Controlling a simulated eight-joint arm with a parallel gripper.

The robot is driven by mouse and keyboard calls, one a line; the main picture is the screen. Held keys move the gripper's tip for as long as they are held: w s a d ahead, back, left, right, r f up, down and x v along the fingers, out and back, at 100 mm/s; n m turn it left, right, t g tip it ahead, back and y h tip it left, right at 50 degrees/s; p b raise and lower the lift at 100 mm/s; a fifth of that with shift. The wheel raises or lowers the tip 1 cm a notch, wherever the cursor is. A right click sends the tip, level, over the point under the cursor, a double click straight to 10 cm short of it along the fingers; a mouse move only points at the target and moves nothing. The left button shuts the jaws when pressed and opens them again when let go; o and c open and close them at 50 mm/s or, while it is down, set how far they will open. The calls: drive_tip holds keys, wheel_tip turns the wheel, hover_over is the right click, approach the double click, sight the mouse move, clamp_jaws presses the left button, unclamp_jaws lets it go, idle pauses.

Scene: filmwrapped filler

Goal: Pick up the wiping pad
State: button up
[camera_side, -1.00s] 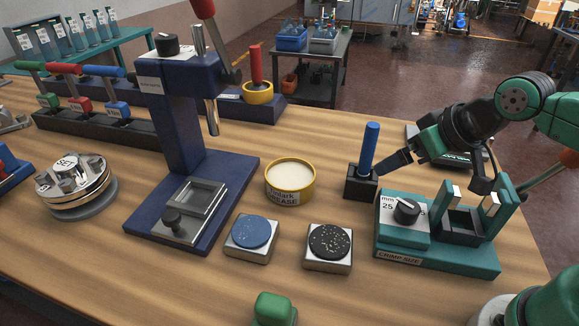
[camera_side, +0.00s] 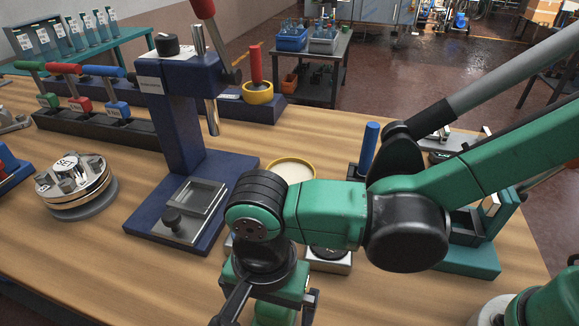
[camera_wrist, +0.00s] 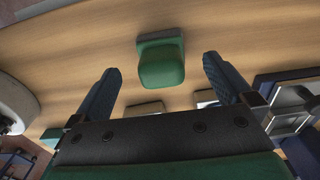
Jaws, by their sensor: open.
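The wiping pad appears to be the green block with rounded edges on a flatter grey-green base (camera_wrist: 162,66). In the wrist view it stands on the wooden table, centred ahead of my gripper (camera_wrist: 161,68). My gripper is open and empty, with one dark finger on each side of the block in the picture. Whether the fingertips are level with the block I cannot tell. In the side view my gripper (camera_side: 268,312) points down at the front edge of the picture. A green part of the pad (camera_side: 274,315) shows between its fingers; the rest is hidden or cut off.
Behind my gripper are a yellow-rimmed grease tin (camera_side: 291,168) and pale blocks, mostly hidden by my arm. A blue press (camera_side: 177,120) stands to the left, with a round metal fixture (camera_side: 75,185) beyond it. The table front left is clear.

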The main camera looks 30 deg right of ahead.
sight(272, 319)
drive_tip(key=shift+f, duration=2.55)
drive_tip(key=shift+c, duration=0.2)
drive_tip(key=c, duration=1.3)
drive_tip(key=shift+r, duration=0.1)
wheel_tip(272, 319, up, 20)
drive_tip(key=shift+f, duration=0.1)
